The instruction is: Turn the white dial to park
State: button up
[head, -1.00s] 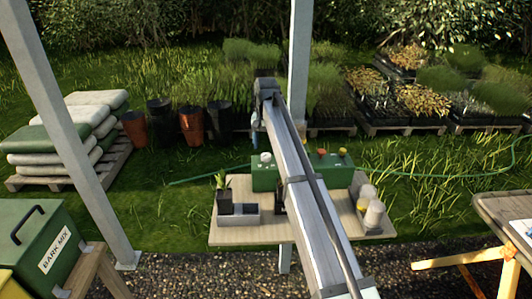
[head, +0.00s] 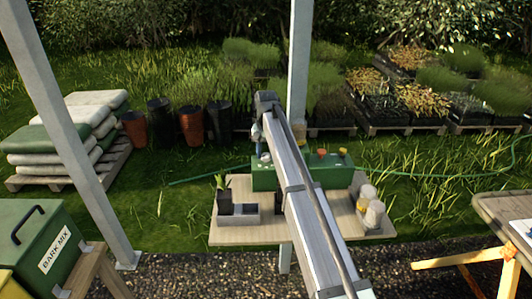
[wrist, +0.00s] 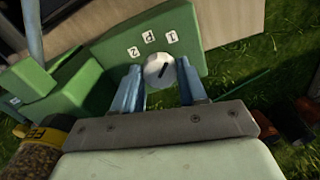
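The white dial (wrist: 160,70) sits on the green control box (wrist: 190,55) in the wrist view. Its black pointer line slants toward the upper right of that picture. Small white labels 2, P and 1 stand in a row above the dial, with P in the middle. My gripper (wrist: 160,82) is open, with one blue finger at each side of the dial. Whether the fingers touch it cannot be told.
The box stands on a wooden table (head: 330,225). A potted plant (head: 223,195), a grey tray (head: 240,215) and jars (head: 374,213) stand nearby.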

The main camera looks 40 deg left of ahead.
jog(key=c, duration=0.6)
jog(key=shift+n, duration=0.3)
jog(key=n, duration=0.3)
jog(key=shift+n, duration=2.5)
jog(key=o, duration=1.1)
